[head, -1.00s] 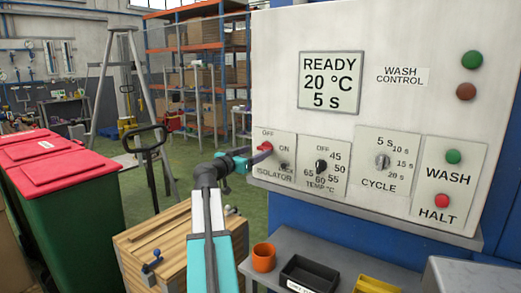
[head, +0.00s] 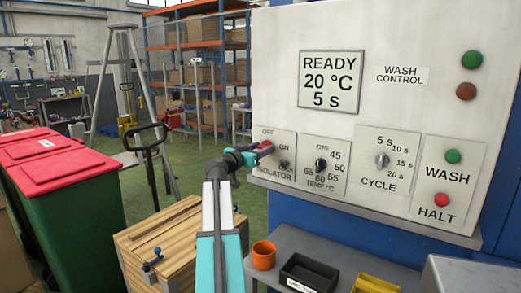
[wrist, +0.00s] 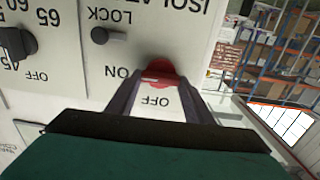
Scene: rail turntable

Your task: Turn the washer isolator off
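The isolator plate (head: 273,163) is at the lower left of the white wash control panel, marked OFF, ON and LOCK. Its red knob (head: 267,146) also shows in the wrist view (wrist: 161,72), where the plate appears upside down. My gripper (head: 261,149) is at the knob. In the wrist view its two dark fingers (wrist: 160,82) are spread, one on each side of the knob, tips close to its edges. I cannot tell whether they press on it. Part of the knob is hidden by the fingers. The display (head: 330,81) reads READY, 20 °C, 5 s.
The temperature knob (head: 321,165) and cycle knob (head: 382,160) are to the right. A shelf with an orange cup (head: 263,255) and a black tray (head: 309,273) is below.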

